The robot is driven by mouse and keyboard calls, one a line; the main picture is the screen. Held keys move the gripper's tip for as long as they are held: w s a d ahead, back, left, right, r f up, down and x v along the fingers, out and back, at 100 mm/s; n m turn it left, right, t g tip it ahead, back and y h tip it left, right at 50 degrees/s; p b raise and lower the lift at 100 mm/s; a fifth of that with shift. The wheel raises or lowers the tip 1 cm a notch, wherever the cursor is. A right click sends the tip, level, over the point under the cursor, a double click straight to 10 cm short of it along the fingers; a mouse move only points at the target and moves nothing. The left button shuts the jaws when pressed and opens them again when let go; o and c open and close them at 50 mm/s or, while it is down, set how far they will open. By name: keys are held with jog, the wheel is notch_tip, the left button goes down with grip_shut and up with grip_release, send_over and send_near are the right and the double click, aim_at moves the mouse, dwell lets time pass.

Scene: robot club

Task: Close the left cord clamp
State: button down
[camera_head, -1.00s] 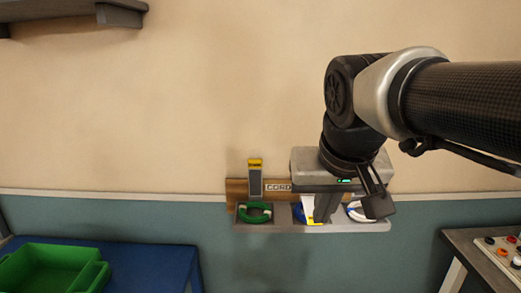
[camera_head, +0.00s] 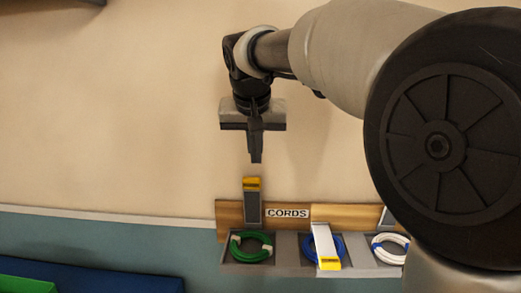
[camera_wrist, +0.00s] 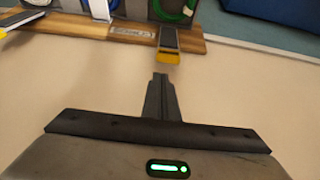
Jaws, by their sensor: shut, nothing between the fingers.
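The left cord clamp (camera_head: 252,205) is a grey flap with a yellow tip. It stands upright, open, above the coiled green cord (camera_head: 251,254) in the left bay of the rack. In the wrist view the same clamp (camera_wrist: 168,40) points toward my fingers. The middle clamp (camera_head: 325,242) is swung down over the blue cord (camera_head: 338,250). The right clamp (camera_head: 387,217) appears upright by the white cord (camera_head: 390,237), partly hidden by my arm. My gripper (camera_head: 256,158) is shut and empty, pointing down just above the left clamp's yellow tip, apart from it.
The wooden backboard (camera_head: 230,215) carries a CORDS label (camera_head: 288,213). A blue surface (camera_head: 110,279) with a green bin (camera_head: 25,284) is at lower left. The wall around my gripper is clear. A dark shelf edge shows at top left.

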aim_at(257, 178)
jog(key=x, duration=0.6)
jog(key=shift+w+f, duration=0.15)
jog(key=shift+f+b, duration=0.15)
jog(key=shift+b, duration=0.4)
